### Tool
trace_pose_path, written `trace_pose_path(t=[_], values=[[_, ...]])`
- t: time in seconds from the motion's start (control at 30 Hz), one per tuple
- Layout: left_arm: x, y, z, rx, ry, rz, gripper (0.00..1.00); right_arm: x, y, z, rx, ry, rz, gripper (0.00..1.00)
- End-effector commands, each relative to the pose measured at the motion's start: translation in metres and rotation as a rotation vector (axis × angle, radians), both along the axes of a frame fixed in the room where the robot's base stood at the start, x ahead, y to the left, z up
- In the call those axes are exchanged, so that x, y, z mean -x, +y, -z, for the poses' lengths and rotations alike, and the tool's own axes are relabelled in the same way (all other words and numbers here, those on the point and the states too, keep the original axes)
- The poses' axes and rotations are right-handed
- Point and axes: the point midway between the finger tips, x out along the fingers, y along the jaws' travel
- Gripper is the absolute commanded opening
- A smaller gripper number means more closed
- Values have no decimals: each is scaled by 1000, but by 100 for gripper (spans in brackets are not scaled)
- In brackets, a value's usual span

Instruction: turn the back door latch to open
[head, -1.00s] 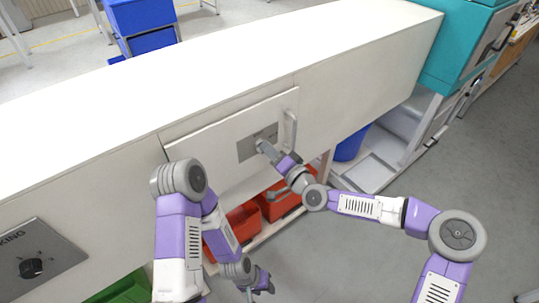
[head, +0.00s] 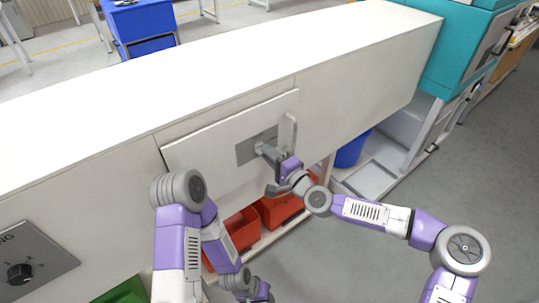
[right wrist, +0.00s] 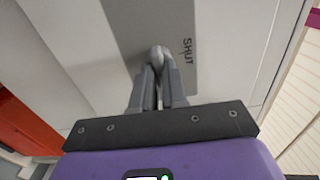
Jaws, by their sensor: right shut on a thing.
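The back door (head: 205,146) is a white panel in the side of the long white cabinet, and it looks closed. A grey latch plate (head: 243,153) sits on it. In the right wrist view the plate (right wrist: 130,28) carries the word SHUT, right of the latch. My right gripper (head: 262,149) is at the plate, with its fingers (right wrist: 160,82) shut on the rounded grey latch (right wrist: 160,55). The fingers hide part of the latch, so its exact angle is unclear. My left gripper (head: 262,292) hangs low at the bottom edge, away from the door; its fingers are not clear.
A pale bar handle (head: 290,132) stands just right of the plate. Red bins (head: 280,208) sit on a low shelf under the door. A dial panel (head: 30,262) is at lower left. A blue bin (head: 352,150) stands at right. The floor at right is clear.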

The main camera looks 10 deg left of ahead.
Motion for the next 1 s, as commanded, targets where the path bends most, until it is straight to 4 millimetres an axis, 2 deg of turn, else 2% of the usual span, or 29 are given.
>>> trace_pose_path(t=[0.33,0.37,0.5,0.8,1.0], values=[[0,0,0,0,0,0,43,0,0,0,-4,6,-1,0],[0,0,0,0,0,0,43,0,0,0,-4,6,-1,17],[0,0,0,0,0,0,43,0,0,0,-3,5,-1,38],[0,0,0,0,0,0,43,1,-1,0,-2,3,0,38],[0,0,-4,0,0,0,43,14,-19,0,-1,4,1,38]])
